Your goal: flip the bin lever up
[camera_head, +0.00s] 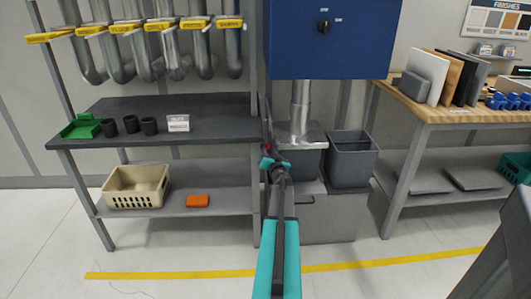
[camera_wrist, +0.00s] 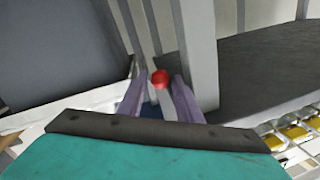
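The lever shows in the wrist view as a pale rod with a red knob (camera_wrist: 160,78) at its end. My gripper (camera_wrist: 161,88) is open, with one greyish-purple finger on each side of the lever and visible gaps beside the knob. Whether the lever lies fully between the fingertips or just beyond them I cannot tell. In the head view my gripper (camera_head: 267,135) is dark and seen from behind, at the left side of the blue cabinet's base. A small red spot, likely the knob (camera_head: 267,147), shows there. The lever's base is hidden.
A blue cabinet (camera_head: 335,40) with a black dial hangs above grey bins (camera_head: 352,165) on a grey box. A dark shelf (camera_head: 215,122) with cups stands left, under pipes with yellow labels. A wooden bench (camera_head: 445,112) stands right. The floor in front is clear.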

